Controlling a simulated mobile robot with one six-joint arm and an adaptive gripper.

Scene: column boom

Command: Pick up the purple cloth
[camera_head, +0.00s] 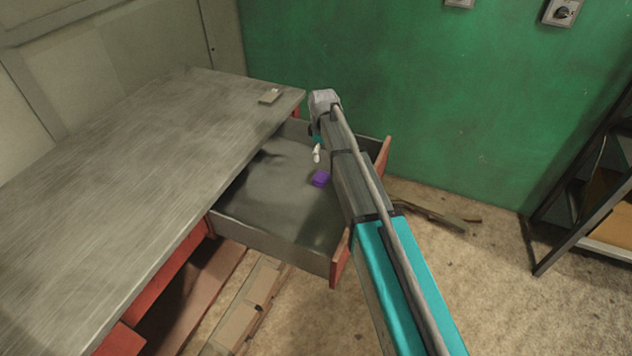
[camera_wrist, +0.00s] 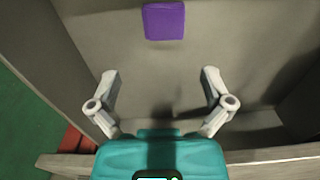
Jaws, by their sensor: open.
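The purple cloth (camera_head: 320,178) is a small folded square lying on the floor of the open grey drawer (camera_head: 262,236). In the wrist view the cloth (camera_wrist: 164,21) is at the top, beyond my fingertips and roughly centred between them. My gripper (camera_wrist: 160,82) is open and empty, with its two pale fingers spread wide apart. In the head view my gripper (camera_head: 317,153) hangs over the drawer, with the cloth just below it in the picture. The fingers do not touch the cloth. My arm hides the right part of the drawer.
The drawer's red front (camera_head: 341,259) and raised walls surround the cloth. A green wall (camera_head: 440,100) is behind. A dark rack (camera_head: 590,190) stands at right.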

